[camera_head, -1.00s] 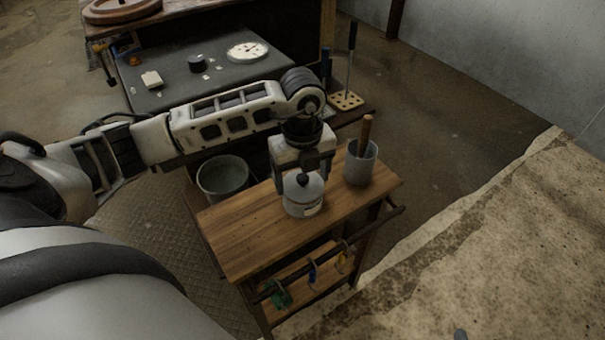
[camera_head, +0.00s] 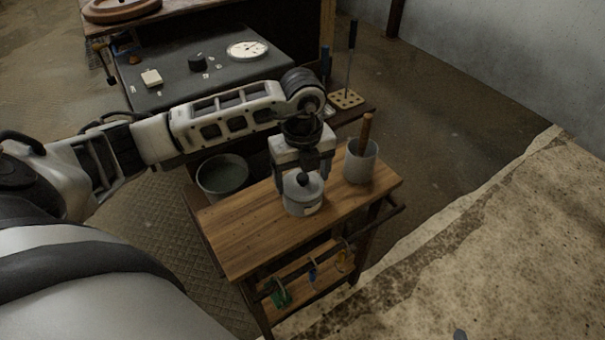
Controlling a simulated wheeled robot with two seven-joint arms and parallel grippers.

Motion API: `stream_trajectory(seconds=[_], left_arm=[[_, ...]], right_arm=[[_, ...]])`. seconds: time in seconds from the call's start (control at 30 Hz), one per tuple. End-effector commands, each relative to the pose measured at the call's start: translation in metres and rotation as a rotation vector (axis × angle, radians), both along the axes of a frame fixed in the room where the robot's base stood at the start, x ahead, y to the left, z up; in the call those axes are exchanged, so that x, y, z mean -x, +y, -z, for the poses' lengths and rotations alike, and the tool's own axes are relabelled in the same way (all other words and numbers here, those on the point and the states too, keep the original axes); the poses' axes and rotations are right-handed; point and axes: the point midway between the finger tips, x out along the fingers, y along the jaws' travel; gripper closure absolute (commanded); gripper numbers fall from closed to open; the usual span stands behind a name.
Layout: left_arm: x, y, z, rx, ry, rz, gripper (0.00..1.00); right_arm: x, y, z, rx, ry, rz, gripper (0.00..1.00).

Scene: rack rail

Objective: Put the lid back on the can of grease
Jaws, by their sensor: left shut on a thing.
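The can of grease (camera_head: 303,203) is a grey-white can with a small label, standing upright on the small wooden bench. Its grey lid (camera_head: 302,187), with a dark knob (camera_head: 304,178), is at the can's top. I cannot tell whether the lid is fully seated. My left gripper (camera_head: 303,177) points down over the can and is shut on the lid at its knob. Its fingers partly hide the back of the lid. My right gripper is not in view.
A grey pot with a wooden handle (camera_head: 361,163) stands close right of the can. The bench's left half (camera_head: 240,235) is clear. A bucket (camera_head: 222,176) stands behind the bench at left. A dark table (camera_head: 180,83) with a dial (camera_head: 247,50) is farther back.

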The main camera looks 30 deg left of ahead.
Motion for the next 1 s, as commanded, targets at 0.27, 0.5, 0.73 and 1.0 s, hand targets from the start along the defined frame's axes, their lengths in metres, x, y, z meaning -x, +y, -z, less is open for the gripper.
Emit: stream_trajectory(seconds=[0.27, 0.5, 0.73, 1.0], left_arm=[[-0.0001, 0.0002, 0.0004, 0.001, -0.001, 0.000, 0.48], [-0.0001, 0.0001, 0.0003, 0.000, 0.000, 0.000, 0.17], [0.0000, 0.0000, 0.0003, 0.000, 0.000, 0.000, 0.00], [0.0000, 0.0000, -0.0014, 0.000, 0.000, 0.000, 0.00]], right_arm=[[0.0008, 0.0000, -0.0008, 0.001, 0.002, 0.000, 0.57], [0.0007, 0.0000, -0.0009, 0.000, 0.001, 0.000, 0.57], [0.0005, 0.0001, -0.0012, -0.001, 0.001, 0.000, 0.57], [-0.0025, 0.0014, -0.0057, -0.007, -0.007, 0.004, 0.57]])
